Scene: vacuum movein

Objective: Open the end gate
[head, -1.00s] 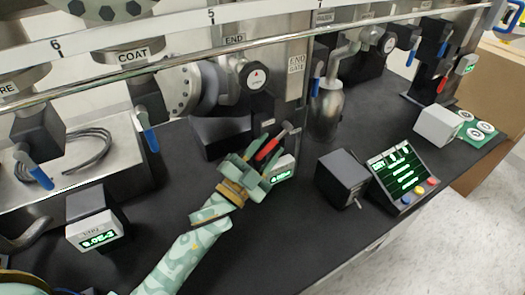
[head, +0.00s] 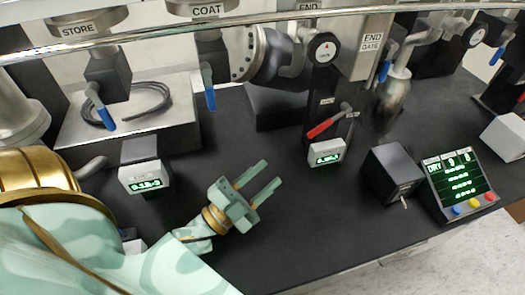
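The END GATE sign (head: 370,45) is on a metal plate at the upper right of the middle. To its left is a round END dial (head: 323,47) on a dark post. Below the dial, a red-gripped lever (head: 325,127) slants down and left from its pivot, above a small white box with a green display (head: 326,152). My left gripper (head: 271,173) is open and empty over the black bench, left of and below the lever, clear of it. My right gripper is not in view.
Blue-handled levers hang below STORE (head: 97,108) and COAT (head: 208,88). A white display box (head: 145,177) stands left. A dark box with a toggle (head: 391,173) and a green-lit panel (head: 456,184) stand right. The black bench (head: 290,230) is bare in front.

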